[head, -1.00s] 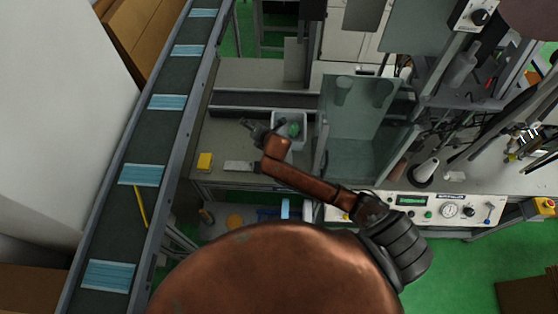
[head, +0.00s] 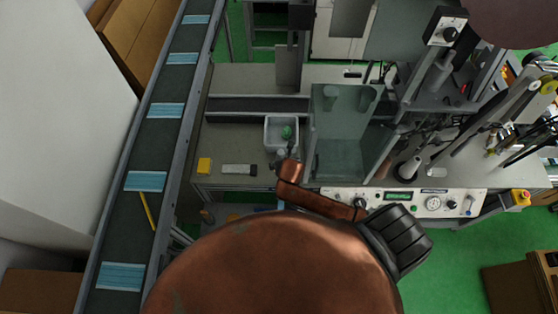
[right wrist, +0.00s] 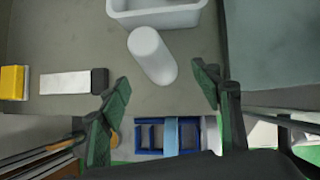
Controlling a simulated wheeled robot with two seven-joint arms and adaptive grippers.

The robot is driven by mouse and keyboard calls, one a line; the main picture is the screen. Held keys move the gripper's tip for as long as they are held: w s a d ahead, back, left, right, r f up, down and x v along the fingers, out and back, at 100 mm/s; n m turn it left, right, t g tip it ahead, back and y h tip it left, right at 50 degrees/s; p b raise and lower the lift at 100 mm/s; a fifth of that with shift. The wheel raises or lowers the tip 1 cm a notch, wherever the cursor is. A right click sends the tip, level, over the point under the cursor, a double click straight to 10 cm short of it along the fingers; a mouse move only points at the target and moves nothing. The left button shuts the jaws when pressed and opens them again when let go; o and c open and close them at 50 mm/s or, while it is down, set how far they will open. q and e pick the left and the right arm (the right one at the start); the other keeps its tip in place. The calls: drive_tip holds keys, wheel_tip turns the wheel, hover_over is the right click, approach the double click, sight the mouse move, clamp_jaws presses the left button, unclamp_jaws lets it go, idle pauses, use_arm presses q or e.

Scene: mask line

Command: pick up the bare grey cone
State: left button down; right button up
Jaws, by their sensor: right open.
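The bare grey cone (right wrist: 151,54) is a pale, smooth, slightly tapered piece on the grey worktop, just in front of the white bin, in the right wrist view. In the head view it is small and partly hidden by my right gripper (head: 283,160). The right gripper also shows in the right wrist view (right wrist: 163,82); its green-padded fingers are spread wide and empty. The near end of the cone appears between the fingertips, with no finger seen touching it. My left gripper is in neither current view.
The white bin (head: 267,145) holds a green item (head: 287,132). A yellow block (head: 204,165) and a white-and-black item (head: 239,170) lie left on the worktop. A clear guard (head: 340,150) stands close on the right. A conveyor with blue masks (head: 146,181) runs further left.

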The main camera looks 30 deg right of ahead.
drive_tip(key=shift+p+x, duration=0.45)
drive_tip(key=shift+x, duration=3.35)
drive_tip(key=shift+w+a+r, duration=0.1)
drive_tip(key=shift+c, duration=0.4)
drive_tip(key=c, duration=1.1)
